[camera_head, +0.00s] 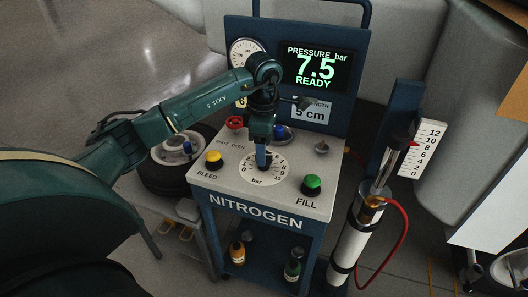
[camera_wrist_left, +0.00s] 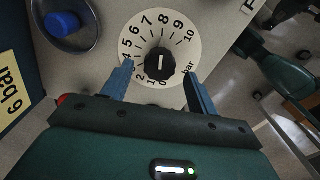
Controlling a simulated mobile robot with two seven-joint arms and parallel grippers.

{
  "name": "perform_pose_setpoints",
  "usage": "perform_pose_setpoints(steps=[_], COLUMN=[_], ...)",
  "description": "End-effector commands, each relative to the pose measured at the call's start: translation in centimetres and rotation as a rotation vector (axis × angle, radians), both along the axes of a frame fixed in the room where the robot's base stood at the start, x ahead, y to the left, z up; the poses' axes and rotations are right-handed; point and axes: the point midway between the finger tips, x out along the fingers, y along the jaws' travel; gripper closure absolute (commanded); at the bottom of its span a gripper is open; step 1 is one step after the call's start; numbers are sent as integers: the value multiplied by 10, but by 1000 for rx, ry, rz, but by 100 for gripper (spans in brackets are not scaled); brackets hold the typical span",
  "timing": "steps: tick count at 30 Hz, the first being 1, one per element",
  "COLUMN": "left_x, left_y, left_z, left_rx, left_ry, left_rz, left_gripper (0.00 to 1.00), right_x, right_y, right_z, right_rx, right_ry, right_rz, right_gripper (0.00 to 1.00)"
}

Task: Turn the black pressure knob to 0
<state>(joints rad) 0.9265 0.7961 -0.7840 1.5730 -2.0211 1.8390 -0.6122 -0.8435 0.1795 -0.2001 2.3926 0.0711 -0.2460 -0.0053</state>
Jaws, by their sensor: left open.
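The black pressure knob (camera_wrist_left: 161,63) sits at the middle of a white round dial (camera_wrist_left: 170,35) numbered 0 to 10 in bar. A short white line on the knob lies along the direction between 0 and about 8; I cannot tell which end is the pointer. My left gripper (camera_wrist_left: 158,76) is open, with one blue finger on each side of the knob. I cannot tell whether they touch it. In the head view my left gripper (camera_head: 263,162) points down over the dial (camera_head: 281,170) and mostly hides the knob. My right gripper is not in view.
The nitrogen cart's display (camera_head: 317,67) reads 7.5, READY. A yellow BLEED button (camera_head: 214,158), a green FILL button (camera_head: 312,183), a red valve wheel (camera_head: 235,122) and a blue knob (camera_head: 280,130) surround the dial. A strut with a red hose (camera_head: 404,220) stands at right.

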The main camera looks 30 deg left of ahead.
Motion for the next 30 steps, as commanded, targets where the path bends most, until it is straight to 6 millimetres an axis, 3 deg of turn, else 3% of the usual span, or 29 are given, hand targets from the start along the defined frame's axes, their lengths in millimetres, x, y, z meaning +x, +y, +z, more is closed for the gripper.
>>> perform_pose_setpoints(steps=[6,15,30], left_x=[0,0,0], left_y=[0,0,0], left_z=[-17,-19,-18], left_rx=[-1,-1,-1], left_ry=[0,-1,0], left_rz=[0,0,0], left_gripper=[41,42,83], right_x=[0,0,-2], right_y=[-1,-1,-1], right_z=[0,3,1], right_rx=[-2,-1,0], right_ry=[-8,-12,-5], right_rz=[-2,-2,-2], right_gripper=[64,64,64])
